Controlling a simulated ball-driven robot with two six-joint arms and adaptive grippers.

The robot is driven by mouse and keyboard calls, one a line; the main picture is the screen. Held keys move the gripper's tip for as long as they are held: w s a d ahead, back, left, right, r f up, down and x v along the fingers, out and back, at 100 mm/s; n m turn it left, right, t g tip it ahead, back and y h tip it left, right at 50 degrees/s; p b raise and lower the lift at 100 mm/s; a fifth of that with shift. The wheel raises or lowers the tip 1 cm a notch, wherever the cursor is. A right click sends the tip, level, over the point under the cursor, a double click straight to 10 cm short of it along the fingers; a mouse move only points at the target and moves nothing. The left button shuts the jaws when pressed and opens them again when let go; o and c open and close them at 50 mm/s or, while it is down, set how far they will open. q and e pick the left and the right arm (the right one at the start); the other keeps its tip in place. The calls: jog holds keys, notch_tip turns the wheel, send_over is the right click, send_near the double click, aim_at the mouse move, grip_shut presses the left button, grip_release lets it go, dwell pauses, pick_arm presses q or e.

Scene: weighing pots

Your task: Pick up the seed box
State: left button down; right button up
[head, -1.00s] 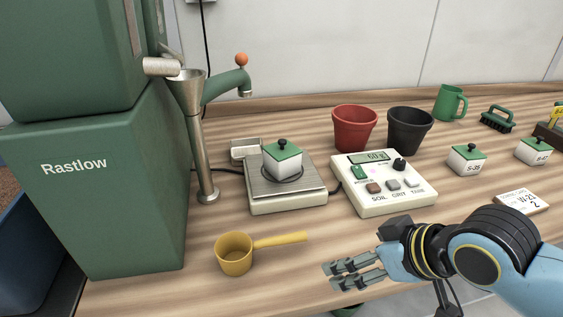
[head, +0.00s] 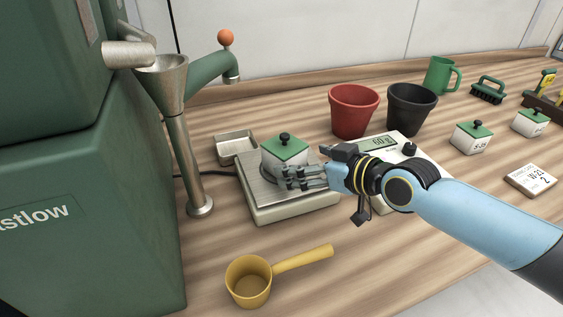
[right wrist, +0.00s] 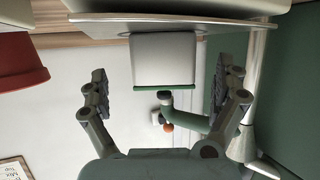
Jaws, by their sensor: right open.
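The seed box, a white cube with a green lid and black knob (head: 285,152), stands upright on the metal plate of the scale (head: 301,203). My right gripper (head: 287,177) is open, with its fingers in front of the box's lower right part in the head view. In the right wrist view, which is upside down, the white box (right wrist: 164,62) shows between the two spread fingers (right wrist: 163,80), with a gap on each side. My left gripper is not in view.
My right arm covers part of the control unit (head: 378,143). A yellow scoop (head: 248,282) lies in front. A metal tray (head: 236,149) and a funnel post (head: 190,170) stand left. Red (head: 354,112) and black pots (head: 411,108) stand behind; two similar boxes (head: 472,138) (head: 530,123) are right.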

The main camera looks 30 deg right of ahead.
aim_at(284, 155)
jog(key=shift+w+a+f, duration=0.1)
jog(key=shift+w+f, duration=0.05)
jog(key=shift+w, duration=0.55)
jog(key=x, duration=0.4)
jog(key=shift+a+r, duration=0.2)
jog(key=shift+r, duration=0.1)
jog(key=shift+w+f, duration=0.15)
jog(key=shift+w, duration=0.15)
jog(key=shift+c, duration=1.3)
jog(key=c, duration=0.7)
jog(key=shift+c, duration=1.4)
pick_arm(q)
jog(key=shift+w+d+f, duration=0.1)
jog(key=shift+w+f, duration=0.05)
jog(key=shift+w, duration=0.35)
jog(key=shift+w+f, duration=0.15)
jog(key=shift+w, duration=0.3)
pick_arm(e)
jog(key=shift+c, duration=0.2)
